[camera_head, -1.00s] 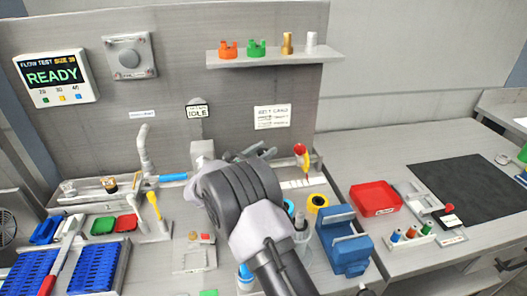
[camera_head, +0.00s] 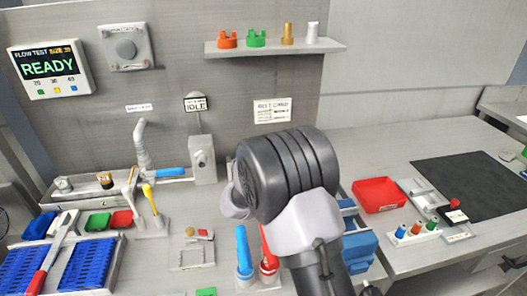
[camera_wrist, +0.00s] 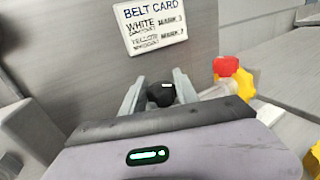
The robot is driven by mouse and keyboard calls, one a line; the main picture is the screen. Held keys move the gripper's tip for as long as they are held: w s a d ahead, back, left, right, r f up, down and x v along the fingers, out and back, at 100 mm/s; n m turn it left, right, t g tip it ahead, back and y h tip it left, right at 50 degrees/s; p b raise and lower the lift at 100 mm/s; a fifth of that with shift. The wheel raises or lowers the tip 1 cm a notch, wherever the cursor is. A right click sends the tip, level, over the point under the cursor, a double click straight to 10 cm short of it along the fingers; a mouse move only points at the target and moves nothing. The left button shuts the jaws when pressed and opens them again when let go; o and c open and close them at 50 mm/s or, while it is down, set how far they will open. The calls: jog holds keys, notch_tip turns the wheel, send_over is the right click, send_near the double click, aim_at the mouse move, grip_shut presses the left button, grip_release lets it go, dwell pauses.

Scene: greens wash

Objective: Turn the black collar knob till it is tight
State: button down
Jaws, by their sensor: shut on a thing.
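The black collar knob (camera_wrist: 161,95) shows in the wrist view, between the two grey fingers of my gripper (camera_wrist: 158,88). The fingers are shut on it, one on each side. The knob has a small pale mark on its near face. Its lower part is hidden by my gripper body, so I cannot tell how tight it is. In the head view my own dark wrist covers the knob and the fingertips.
A belt card (camera_wrist: 152,28) hangs on the wall behind. A red and yellow part (camera_wrist: 234,72) is close to the right of my fingers. Blue (camera_head: 243,250) and red (camera_head: 269,262) tools stand left of my arm; a blue fixture (camera_head: 360,247) stands right.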

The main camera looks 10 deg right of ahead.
jog(key=shift+n+y+b, duration=0.3)
jog(key=shift+y, duration=0.2)
jog(key=c, duration=0.9)
grip_release()
jog(key=shift+r, duration=0.1)
